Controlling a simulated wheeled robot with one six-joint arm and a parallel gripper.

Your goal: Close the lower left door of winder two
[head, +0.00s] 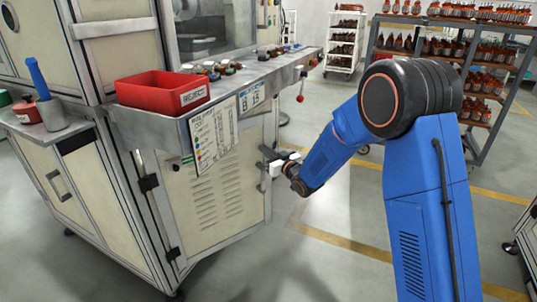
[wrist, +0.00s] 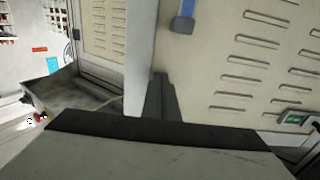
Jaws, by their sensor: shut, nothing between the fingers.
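The cream louvred lower door (head: 225,195) of the winder is below the shelf in the head view. Black hinges show on its left edge. It looks close to flush with the cabinet, but I cannot tell whether a small gap is left. My gripper (head: 268,165) is shut and empty at the door's free right edge, in its upper part. In the wrist view the dark fingers (wrist: 161,98) are together beside the edge of the louvred door (wrist: 250,55). Whether they touch it I cannot tell. A blue and grey fitting (wrist: 184,18) is on the door.
A red bin (head: 160,92) and several small parts stand on the shelf above. Racks of parts (head: 450,50) stand behind.

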